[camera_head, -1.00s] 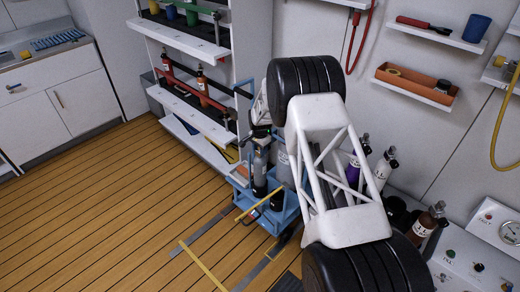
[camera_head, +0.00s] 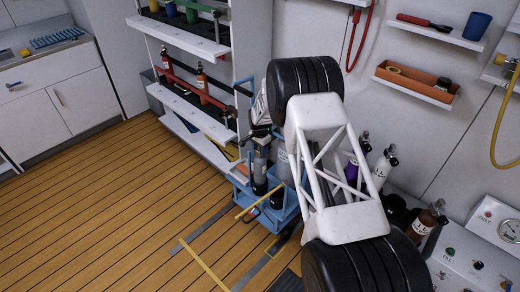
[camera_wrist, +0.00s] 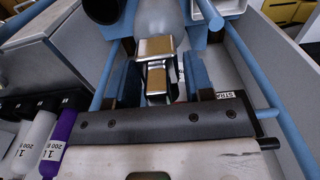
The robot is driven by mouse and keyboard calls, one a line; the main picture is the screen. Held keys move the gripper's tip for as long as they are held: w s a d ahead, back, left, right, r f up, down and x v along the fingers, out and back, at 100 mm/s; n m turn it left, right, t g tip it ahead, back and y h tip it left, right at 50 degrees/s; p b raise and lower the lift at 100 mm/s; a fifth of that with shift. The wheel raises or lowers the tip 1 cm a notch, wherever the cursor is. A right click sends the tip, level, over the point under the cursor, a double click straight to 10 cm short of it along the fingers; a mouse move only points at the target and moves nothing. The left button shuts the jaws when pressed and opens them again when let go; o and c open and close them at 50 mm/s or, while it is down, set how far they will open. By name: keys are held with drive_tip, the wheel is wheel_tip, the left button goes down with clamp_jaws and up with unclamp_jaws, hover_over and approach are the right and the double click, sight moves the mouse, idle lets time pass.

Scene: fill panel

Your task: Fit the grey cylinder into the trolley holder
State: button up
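The blue trolley (camera_head: 268,212) stands on the floor beside the shelf rack. A dark grey cylinder (camera_head: 260,172) is upright at its left side, and a lighter grey cylinder (camera_head: 283,163) is behind it, partly hidden by my arm. In the wrist view, a pale grey cylinder shoulder (camera_wrist: 168,12) with a shiny metal valve (camera_wrist: 155,77) lies ahead, between blue trolley rails (camera_wrist: 240,55). My gripper (camera_wrist: 160,85) has a finger on each side of the valve; whether they touch it is unclear. In the head view my arm hides most of the gripper. The cylinder's base and its seating are hard to see.
A shelf rack (camera_head: 205,150) with bottles is close to the trolley's left. Purple and white bottles (camera_head: 382,168) stand along the wall to the right; they also show in the wrist view (camera_wrist: 35,140). A gauge panel (camera_head: 490,240) is at lower right. The wooden floor at left is clear.

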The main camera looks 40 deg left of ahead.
drive_tip(key=o, duration=0.4)
drive_tip(key=shift+c, duration=0.2)
drive_tip(key=shift+s+d+f, duration=0.1)
drive_tip(key=shift+f, duration=0.15)
drive_tip(key=shift+r, duration=4.1)
